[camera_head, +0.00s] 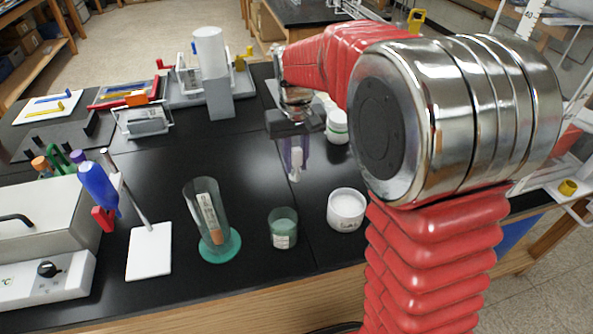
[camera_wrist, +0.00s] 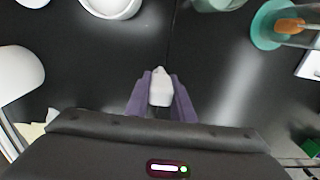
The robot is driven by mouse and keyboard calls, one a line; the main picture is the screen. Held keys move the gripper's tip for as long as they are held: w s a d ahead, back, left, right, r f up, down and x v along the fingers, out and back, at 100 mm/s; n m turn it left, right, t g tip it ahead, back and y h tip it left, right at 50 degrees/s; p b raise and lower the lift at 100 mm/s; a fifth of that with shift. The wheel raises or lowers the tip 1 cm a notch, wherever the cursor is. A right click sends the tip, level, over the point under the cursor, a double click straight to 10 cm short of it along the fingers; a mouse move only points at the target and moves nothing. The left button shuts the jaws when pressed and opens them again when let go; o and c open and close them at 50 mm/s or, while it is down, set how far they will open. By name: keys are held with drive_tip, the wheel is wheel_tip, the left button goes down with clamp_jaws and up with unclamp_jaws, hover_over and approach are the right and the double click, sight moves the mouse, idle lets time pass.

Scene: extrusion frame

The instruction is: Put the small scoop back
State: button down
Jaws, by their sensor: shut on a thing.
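The small scoop (camera_head: 295,165) is white and hangs from my gripper (camera_head: 295,150) above the black bench in the head view. In the wrist view the scoop (camera_wrist: 161,87) sits between the two purple fingers of my gripper (camera_wrist: 161,100), which are shut on it. Its upper part is hidden by the fingers. A white round tub (camera_head: 346,209) stands on the bench, nearer the head camera than my gripper and a little to its right. The tub also shows at the top left of the wrist view (camera_wrist: 112,8), apart from the scoop.
A small green-tinted beaker (camera_head: 283,228) stands left of the tub. A tall clear cylinder on a green base (camera_head: 214,247) is further left. A white-lidded jar (camera_head: 337,125) stands just right of my gripper. A stand (camera_head: 150,252) holds a blue tool. Bare bench lies between.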

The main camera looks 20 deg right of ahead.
sight(296, 175)
drive_tip(key=shift+f, duration=0.1)
drive_tip(key=shift+f, duration=1.75)
drive_tip(key=c, duration=1.5)
unclamp_jaws()
drive_tip(key=shift+f, duration=0.1)
drive_tip(key=shift+c, duration=0.2)
wheel_tip(296, 175, up, 12)
drive_tip(key=shift+f, duration=0.1)
drive_tip(key=shift+r, duration=0.25)
